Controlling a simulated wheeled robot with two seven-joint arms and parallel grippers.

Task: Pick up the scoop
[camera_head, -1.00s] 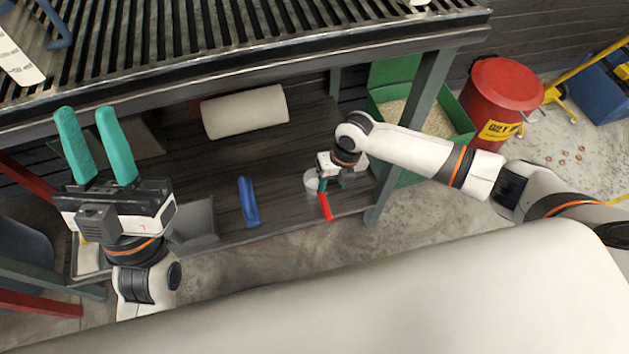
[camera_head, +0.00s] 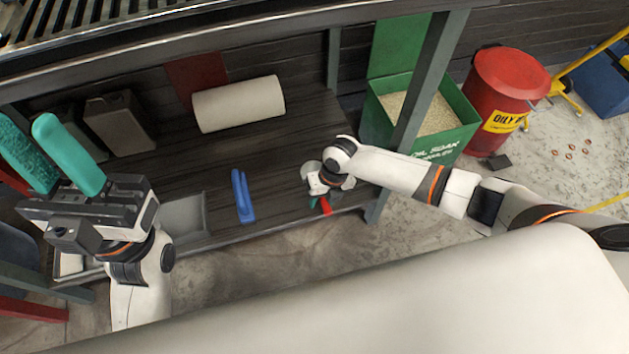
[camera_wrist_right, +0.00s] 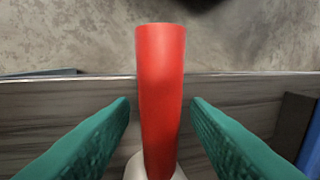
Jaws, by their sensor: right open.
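The scoop shows its red handle (camera_wrist_right: 161,90) between the two teal fingers of my right gripper (camera_wrist_right: 160,105) in the right wrist view. The fingers are open, with a gap on each side of the handle. A pale part of the scoop shows at the bottom edge of that view. In the head view my right gripper (camera_head: 318,200) is at the lower shelf's front edge, and the red handle (camera_head: 326,206) pokes out beside it. The wrist hides much of the scoop there. My left gripper (camera_head: 65,155) is open and empty, raised at the left.
On the dark lower shelf (camera_head: 285,150) lie a blue-handled tool (camera_head: 242,197) and a white roll (camera_head: 238,103). A grey tray (camera_head: 185,217) is at the left. A table leg (camera_head: 425,85), a green bin of granules (camera_head: 460,120) and a red can (camera_head: 510,80) stand right.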

